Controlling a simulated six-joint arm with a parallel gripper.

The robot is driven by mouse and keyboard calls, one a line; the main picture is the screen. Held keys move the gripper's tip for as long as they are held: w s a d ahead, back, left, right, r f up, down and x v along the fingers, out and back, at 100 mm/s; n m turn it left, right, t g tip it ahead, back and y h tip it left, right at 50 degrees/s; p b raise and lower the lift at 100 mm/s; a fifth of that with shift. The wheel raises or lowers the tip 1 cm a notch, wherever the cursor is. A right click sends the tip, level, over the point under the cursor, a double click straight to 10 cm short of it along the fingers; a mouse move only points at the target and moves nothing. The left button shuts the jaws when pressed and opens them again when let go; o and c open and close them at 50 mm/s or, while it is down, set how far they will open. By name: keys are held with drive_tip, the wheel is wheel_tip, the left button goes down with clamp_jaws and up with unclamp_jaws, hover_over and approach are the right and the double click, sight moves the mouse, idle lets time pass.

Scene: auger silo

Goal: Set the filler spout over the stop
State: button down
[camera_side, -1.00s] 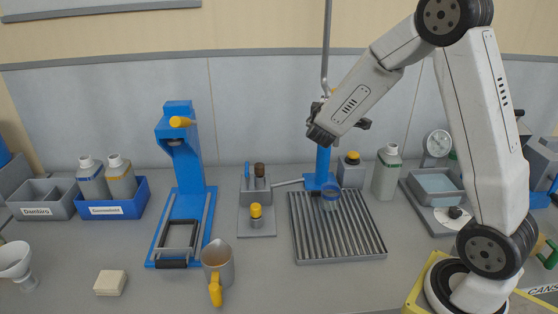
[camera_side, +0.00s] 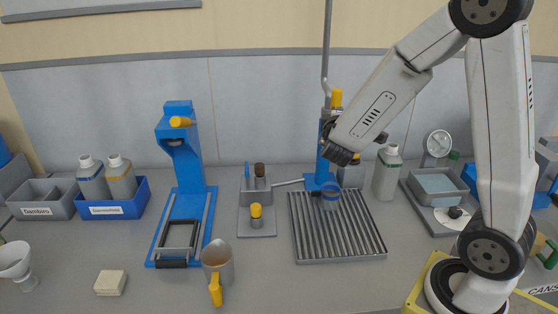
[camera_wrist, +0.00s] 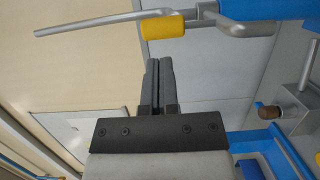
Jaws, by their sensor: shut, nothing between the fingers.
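The filler is a blue column (camera_side: 323,162) at the back of the slatted tray, with a bent grey pipe above it and a yellow handle (camera_side: 336,97). In the wrist view the yellow handle (camera_wrist: 163,27) lies just beyond my fingertips, apart from them, beside a grey bent pipe (camera_wrist: 253,27). My gripper (camera_wrist: 157,64) is shut and empty. In the side view it is in front of the column, below the handle, with its fingers mostly hidden. A grey block with a brown knob (camera_side: 260,171) stands left of the column. I cannot tell which part is the stop.

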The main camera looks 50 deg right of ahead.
drive_tip(key=shift+s+a, duration=0.15)
drive_tip(key=shift+s, duration=0.65)
drive_tip(key=shift+s+f, duration=0.1)
drive_tip(key=s+a+f+m+g+y, duration=0.35)
drive_tip(key=s+f+g+y, duration=0.25)
drive_tip(key=s+f+g, duration=0.35)
drive_tip(key=a+f+m+t+y, duration=0.1)
drive_tip(key=a+f+y, duration=0.1)
drive_tip(key=a+y, duration=0.2)
drive_tip(key=a+f+m+t+y, duration=0.1)
drive_tip(key=a+y, duration=0.4)
drive_tip(key=a, duration=0.6)
drive_tip(key=shift+w+a+f+t+y, duration=0.15)
drive_tip(key=shift+w+f+t+y, duration=0.15)
drive_tip(key=shift+f+t, duration=0.35)
